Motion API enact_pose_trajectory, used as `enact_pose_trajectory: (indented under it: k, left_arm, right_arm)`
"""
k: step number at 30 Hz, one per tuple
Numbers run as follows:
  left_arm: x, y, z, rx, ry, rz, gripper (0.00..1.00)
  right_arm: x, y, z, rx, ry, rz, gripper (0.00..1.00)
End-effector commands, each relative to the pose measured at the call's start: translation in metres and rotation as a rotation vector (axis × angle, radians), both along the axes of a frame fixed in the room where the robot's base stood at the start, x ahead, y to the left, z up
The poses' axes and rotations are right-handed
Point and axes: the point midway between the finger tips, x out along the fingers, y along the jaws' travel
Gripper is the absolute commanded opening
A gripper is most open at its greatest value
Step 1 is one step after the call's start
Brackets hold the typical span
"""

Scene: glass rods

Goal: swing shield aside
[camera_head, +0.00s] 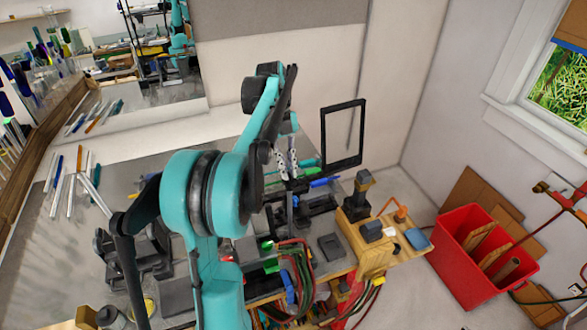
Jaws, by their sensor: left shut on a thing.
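The shield (323,142) is an upright clear pane in a black rectangular frame, standing at the back right of the bench. My left gripper (289,172) is small in the head view, just left of the shield's lower edge. Its fingers are close together and point down. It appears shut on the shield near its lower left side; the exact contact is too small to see. My teal left arm crosses the middle of the view and hides part of the bench. My right gripper is not in view.
The grey bench (128,185) carries glass rods (70,196) at left and dark fixtures with cables below the shield. A wooden stand (372,245) is at its right end. A red bin (487,255) stands on the floor at right. A wall is behind the shield.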

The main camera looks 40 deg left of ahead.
Motion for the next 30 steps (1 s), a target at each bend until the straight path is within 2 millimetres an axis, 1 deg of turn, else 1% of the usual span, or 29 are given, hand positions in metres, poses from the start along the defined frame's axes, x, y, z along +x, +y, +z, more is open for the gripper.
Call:
enact_pose_trajectory:
  k: [9, 22, 23, 24, 25, 30]
  left_arm:
    - [-0.0021, 0.0015, 0.0006, 0.001, -0.001, -0.071, 0.0]
    - [-0.002, 0.0013, 0.0006, 0.001, -0.002, -0.079, 0.0]
    - [-0.002, 0.0013, 0.0006, 0.001, -0.002, -0.079, 0.15]
    - [-0.002, 0.0013, 0.0005, 0.001, -0.002, -0.079, 0.26]
    - [-0.002, 0.0013, 0.0005, 0.001, -0.002, -0.079, 0.31]
    - [-0.0022, 0.0011, 0.0003, 0.001, -0.002, -0.078, 0.31]
  right_arm:
    - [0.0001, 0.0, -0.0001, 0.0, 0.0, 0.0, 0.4]
    - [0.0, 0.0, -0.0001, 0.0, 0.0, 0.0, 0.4]
    - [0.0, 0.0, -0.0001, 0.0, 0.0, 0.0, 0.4]
    - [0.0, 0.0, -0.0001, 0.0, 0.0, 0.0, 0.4]
    - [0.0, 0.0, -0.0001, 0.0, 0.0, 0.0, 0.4]
    - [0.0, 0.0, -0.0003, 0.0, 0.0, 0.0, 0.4]
